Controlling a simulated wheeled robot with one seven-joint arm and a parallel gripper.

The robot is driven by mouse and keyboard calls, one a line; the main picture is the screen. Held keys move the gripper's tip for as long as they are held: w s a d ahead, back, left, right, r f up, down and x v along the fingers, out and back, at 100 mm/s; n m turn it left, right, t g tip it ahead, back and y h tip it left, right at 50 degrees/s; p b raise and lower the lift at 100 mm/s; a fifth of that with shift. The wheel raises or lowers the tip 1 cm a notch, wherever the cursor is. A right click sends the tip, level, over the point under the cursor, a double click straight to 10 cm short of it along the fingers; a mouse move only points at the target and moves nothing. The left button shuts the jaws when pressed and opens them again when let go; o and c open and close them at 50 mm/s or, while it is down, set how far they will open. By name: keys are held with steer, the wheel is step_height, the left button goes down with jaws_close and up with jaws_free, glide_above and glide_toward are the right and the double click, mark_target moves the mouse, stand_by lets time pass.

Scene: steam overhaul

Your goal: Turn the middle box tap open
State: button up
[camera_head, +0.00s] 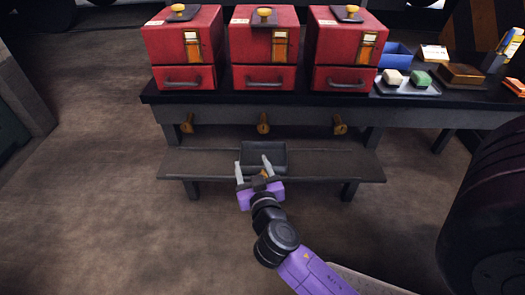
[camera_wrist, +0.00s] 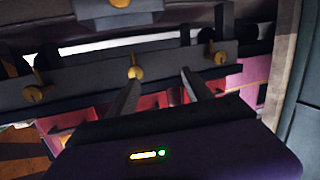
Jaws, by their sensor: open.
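Three brass taps stick out from the front rail of the bench, one below each red box. The middle tap (camera_head: 263,123) is below the middle red box (camera_head: 265,50). In the wrist view the middle tap (camera_wrist: 134,72) shows close to the tip of the left finger; whether they touch I cannot tell. My gripper (camera_head: 253,165) is open and empty, in front of and below the middle tap in the head view. Its two fingers (camera_wrist: 161,75) point toward the rail in the wrist view. The left tap (camera_head: 187,123) and right tap (camera_head: 339,124) are to either side.
A dark tray (camera_head: 276,154) sits on the low shelf (camera_head: 210,163), just beyond my gripper. A blue bin (camera_head: 396,56) and a tray with a green and a pale block (camera_head: 421,82) stand on the bench at right. A large dark wheel (camera_head: 490,210) fills the right side.

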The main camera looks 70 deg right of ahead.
mark_target(264, 130)
steer(key=w+d+m+g+h+b, duration=0.1)
steer(key=d, duration=0.4)
steer(key=w+d+m+g+h+b, duration=0.1)
steer(key=d, duration=0.3)
steer(key=w+d+m+g+h+b, duration=0.1)
steer(key=d+b, duration=0.1)
steer(key=d, duration=0.3)
steer(key=shift+d+r+m+h, duration=0.2)
steer(key=shift+d+m+h, duration=0.1)
steer(key=shift+m, duration=0.1)
steer(key=shift+s, duration=0.1)
jaws_close()
